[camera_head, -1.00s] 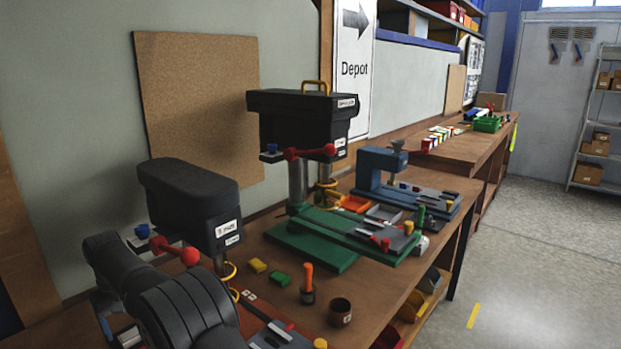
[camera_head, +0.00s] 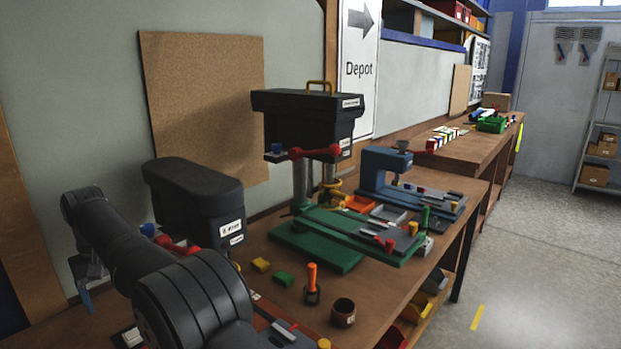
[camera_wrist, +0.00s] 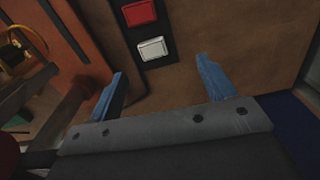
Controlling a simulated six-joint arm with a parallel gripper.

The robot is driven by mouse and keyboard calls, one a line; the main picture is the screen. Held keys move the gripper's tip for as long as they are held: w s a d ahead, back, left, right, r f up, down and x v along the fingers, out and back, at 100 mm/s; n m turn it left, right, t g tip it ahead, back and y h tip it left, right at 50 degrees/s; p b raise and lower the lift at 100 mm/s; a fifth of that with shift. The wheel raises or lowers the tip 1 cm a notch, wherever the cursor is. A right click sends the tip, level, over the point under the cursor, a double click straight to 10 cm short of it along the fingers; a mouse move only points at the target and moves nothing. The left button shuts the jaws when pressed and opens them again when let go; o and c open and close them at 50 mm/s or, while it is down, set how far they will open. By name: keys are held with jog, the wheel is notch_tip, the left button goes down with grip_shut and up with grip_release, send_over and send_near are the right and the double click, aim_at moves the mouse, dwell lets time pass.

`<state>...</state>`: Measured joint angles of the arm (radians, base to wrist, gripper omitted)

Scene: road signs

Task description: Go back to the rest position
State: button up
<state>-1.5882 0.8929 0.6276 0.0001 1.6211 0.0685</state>
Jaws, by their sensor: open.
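My gripper shows in the wrist view (camera_wrist: 165,90) as two blue fingers spread apart with nothing between them. Beyond the fingers is a brown surface with a black panel (camera_wrist: 147,50) that carries a red button (camera_wrist: 139,13) and a white button (camera_wrist: 152,48). The fingers appear apart from the panel. In the head view my arm is at the lower left, in front of the wall and the near drill press (camera_head: 195,200). A blue finger of my gripper (camera_head: 86,298) shows there at the far left.
A second drill press (camera_head: 308,115) with a green base stands on the workbench (camera_head: 385,325). A blue press (camera_head: 385,172) is behind it. Floor at right is clear.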

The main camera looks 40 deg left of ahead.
jog(key=w+d+r+m, duration=0.2)
jog(key=w+d+r, duration=0.1)
jog(key=r, duration=0.3)
jog(key=w+d+r+m, duration=0.3)
jog(key=w+d+r, duration=0.1)
jog(key=w+r, duration=0.1)
jog(key=w+d+r+m, duration=0.3)
jog(key=w+d+r, duration=0.1)
jog(key=r, duration=0.4)
jog(key=shift+w+d+r, duration=0.1)
jog(key=shift+w+d, duration=0.1)
jog(key=shift+w, duration=0.2)
jog(key=w+d+r+m, duration=0.5)
jog(key=w+d, duration=0.2)
jog(key=w, duration=0.1)
jog(key=w+d+f+m, duration=0.1)
jog(key=w+d+f, duration=0.3)
jog(key=w, duration=0.3)
jog(key=w+d+f+m, duration=0.1)
jog(key=w+d+f, duration=0.2)
jog(key=w+f, duration=0.3)
jog(key=w+d+f+m, duration=0.1)
jog(key=w+d+f, duration=0.3)
jog(key=w, duration=0.5)
jog(key=shift+d+f+m, duration=0.3)
jog(key=shift+f, duration=0.15)
